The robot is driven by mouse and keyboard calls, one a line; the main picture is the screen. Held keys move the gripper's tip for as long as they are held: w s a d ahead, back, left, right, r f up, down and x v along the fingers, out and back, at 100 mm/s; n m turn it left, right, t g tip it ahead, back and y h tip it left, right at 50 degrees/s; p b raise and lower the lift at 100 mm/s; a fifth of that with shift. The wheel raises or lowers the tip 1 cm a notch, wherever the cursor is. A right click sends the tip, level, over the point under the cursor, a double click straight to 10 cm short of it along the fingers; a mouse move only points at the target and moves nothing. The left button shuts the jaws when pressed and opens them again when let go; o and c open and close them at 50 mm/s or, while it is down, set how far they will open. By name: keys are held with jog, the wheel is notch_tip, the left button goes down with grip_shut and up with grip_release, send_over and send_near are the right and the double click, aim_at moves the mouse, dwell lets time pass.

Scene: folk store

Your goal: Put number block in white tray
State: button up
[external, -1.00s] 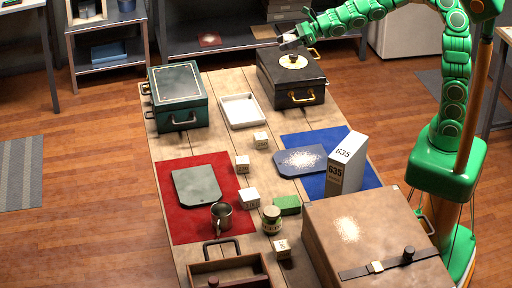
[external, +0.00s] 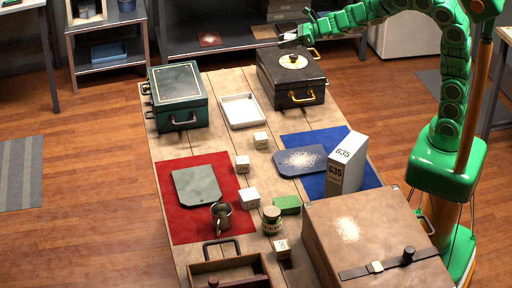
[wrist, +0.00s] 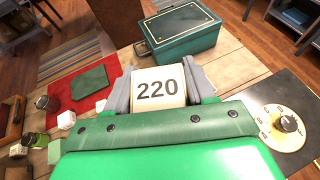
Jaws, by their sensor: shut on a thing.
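My gripper (external: 291,38) is raised above and behind the black box at the back right of the table. In the wrist view my gripper (wrist: 163,88) is shut on a white block marked 220 (wrist: 158,92), one grey finger on each side. The white tray (external: 227,122) lies on the table between the green box and the black box. It looks empty. The held block is apart from the tray, up and to its right in the external view. I cannot make out the tray in the wrist view.
The black box (external: 302,96) with a round dial and the green box (external: 180,118) flank the tray. Several small white blocks, one at the tray's front right (external: 261,140), stand farther forward. A tall white 635 box (external: 346,163) stands on the blue mat.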

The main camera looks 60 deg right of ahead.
jog(key=shift+w+d+r+m+h, duration=1.45)
jog(key=shift+d+m+h, duration=0.4)
jog(key=shift+m+h, duration=3.7)
jog(key=m+g+h, duration=0.3)
jog(key=h, duration=0.1)
send_over(245, 119)
jog(key=shift+s+f, duration=0.1)
jog(key=shift+f, duration=16.85)
